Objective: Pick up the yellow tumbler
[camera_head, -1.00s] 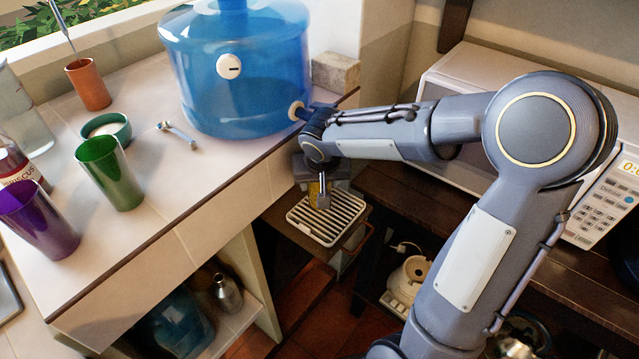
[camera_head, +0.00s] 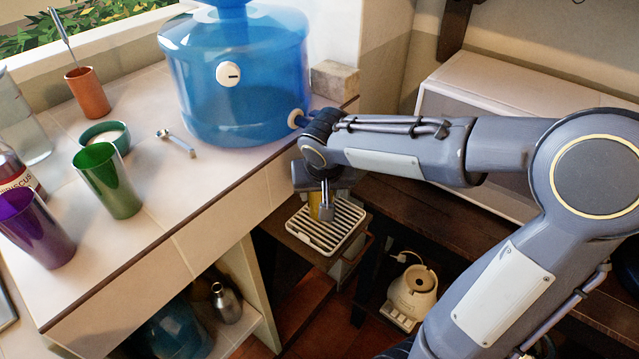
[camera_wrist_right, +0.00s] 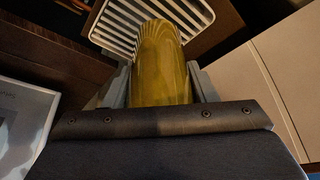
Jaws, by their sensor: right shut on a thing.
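The yellow tumbler (camera_wrist_right: 160,65) is between the fingers of my right gripper (camera_wrist_right: 160,85) in the right wrist view. In the head view only a strip of the tumbler (camera_head: 315,205) shows, mostly hidden behind my right gripper (camera_head: 322,205). My right gripper is shut on it. The tumbler is over or on the white slatted drip tray (camera_head: 338,240); I cannot tell whether it touches the slats. The tray also shows in the right wrist view (camera_wrist_right: 105,25). My left gripper is not in view.
A large blue water dispenser (camera_head: 235,80) stands on the tiled counter with its tap near my right wrist. A green tumbler (camera_head: 108,182), a purple tumbler (camera_head: 35,230) and a teal bowl (camera_head: 105,135) stand left. A microwave (camera_head: 480,95) is at right.

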